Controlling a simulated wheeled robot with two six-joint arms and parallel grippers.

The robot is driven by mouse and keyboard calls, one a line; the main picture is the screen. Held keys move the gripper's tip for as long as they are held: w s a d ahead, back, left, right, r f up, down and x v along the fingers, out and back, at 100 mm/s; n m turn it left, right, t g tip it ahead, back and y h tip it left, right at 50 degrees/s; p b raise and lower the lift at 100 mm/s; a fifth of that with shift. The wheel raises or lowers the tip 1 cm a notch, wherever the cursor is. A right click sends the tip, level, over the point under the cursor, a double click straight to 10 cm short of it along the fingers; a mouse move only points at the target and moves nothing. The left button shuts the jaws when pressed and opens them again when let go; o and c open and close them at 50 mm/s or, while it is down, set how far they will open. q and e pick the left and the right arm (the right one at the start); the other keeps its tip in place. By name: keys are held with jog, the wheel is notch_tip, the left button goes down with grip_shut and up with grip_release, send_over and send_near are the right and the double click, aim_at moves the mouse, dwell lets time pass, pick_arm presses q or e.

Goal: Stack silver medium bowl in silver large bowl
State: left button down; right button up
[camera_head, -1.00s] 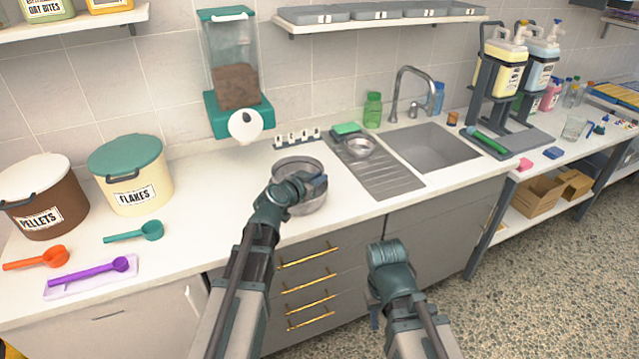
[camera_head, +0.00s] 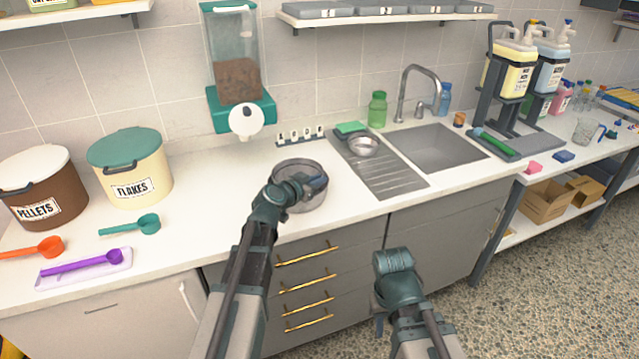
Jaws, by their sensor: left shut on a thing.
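A silver bowl (camera_head: 290,169) stands upright at the counter's front edge, left of the sink. My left gripper (camera_head: 316,184) reaches over it and is shut at its right side; the arm hides part of the bowl. I cannot tell whether this is one bowl or two nested ones. A smaller silver bowl (camera_head: 363,146) sits on the sink's drainboard, apart from my grippers. My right gripper (camera_head: 379,325) hangs low in front of the cabinets, away from the bowls; its fingers are mostly hidden.
A steel sink (camera_head: 435,148) lies right of the bowls. A dispenser (camera_head: 237,85) stands behind on the left. Bins of flakes (camera_head: 131,168) and pellets (camera_head: 40,190), and several scoops, occupy the left counter. Counter between the scoops and the bowl is clear.

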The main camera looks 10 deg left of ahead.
pick_arm(q)
jog(key=shift+f, duration=0.1)
jog(key=shift+f+b, duration=0.5)
jog(key=shift+b, duration=0.1)
jog(key=c, duration=0.9)
grip_release()
